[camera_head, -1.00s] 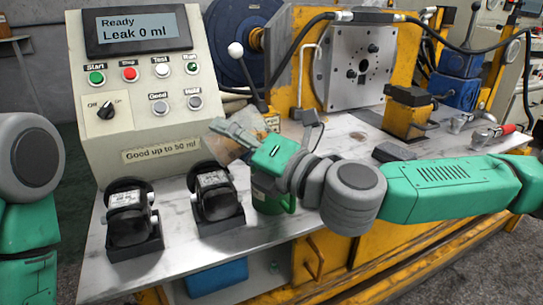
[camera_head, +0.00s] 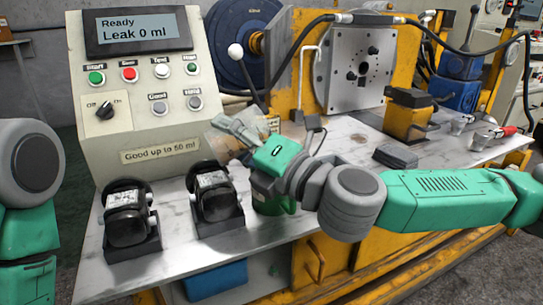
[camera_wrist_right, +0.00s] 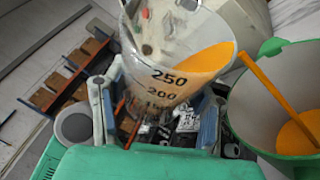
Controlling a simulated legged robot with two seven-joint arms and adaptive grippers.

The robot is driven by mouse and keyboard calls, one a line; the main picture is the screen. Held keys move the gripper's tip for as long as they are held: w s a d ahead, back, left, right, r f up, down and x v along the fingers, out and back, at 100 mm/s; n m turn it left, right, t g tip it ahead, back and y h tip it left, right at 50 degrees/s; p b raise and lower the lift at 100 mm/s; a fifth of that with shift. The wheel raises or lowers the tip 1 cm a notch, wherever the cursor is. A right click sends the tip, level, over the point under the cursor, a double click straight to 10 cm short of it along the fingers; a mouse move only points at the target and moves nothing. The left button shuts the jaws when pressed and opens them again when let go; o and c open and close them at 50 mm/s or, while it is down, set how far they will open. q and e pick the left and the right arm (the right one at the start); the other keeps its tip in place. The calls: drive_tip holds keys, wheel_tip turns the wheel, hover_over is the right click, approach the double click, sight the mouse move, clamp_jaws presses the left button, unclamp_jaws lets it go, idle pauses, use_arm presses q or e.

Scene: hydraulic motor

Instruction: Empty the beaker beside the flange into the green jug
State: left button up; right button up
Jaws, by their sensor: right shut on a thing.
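My right gripper (camera_head: 240,130) is shut on a clear beaker (camera_head: 229,146) and holds it tilted above the green jug (camera_head: 272,204), which stands on the bench. In the right wrist view the gripper's fingers (camera_wrist_right: 157,112) are on either side of the beaker (camera_wrist_right: 150,82), marked 200 and 250. It holds orange liquid, and a thin orange stream (camera_wrist_right: 267,88) runs from its lip into the jug (camera_wrist_right: 242,108). Some orange liquid lies inside the jug. The flange plate (camera_head: 345,85) stands upright behind. My left gripper is out of view; only part of that arm shows.
Two black motor-like units (camera_head: 130,222) (camera_head: 217,200) stand on the bench left of the jug. The control box (camera_head: 145,130) behind them reads "Leak 0 ml".

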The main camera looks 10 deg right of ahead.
drive_tip(key=shift+m+t, duration=0.3)
drive_tip(key=shift+m, duration=0.2)
drive_tip(key=shift+d+r+m+t, duration=0.15)
drive_tip(key=shift+m+t, duration=0.15)
drive_tip(key=shift+m, duration=0.3)
drive_tip(key=shift+m, duration=0.3)
drive_tip(key=shift+w+d+m+t, duration=0.1)
drive_tip(key=shift+d+m+t, duration=0.05)
drive_tip(key=shift+m+t, duration=0.2)
drive_tip(key=shift+m, duration=0.35)
drive_tip(key=shift+d+r+m+t, duration=0.15)
drive_tip(key=shift+m+t, duration=0.15)
drive_tip(key=shift+t, duration=0.05)
drive_tip(key=shift+r+m, duration=0.1)
drive_tip(key=shift+m, duration=0.3)
drive_tip(key=shift+w+d+r+m+t, duration=0.1)
drive_tip(key=shift+d+r+m+t, duration=0.1)
drive_tip(key=shift+m+t, duration=0.2)
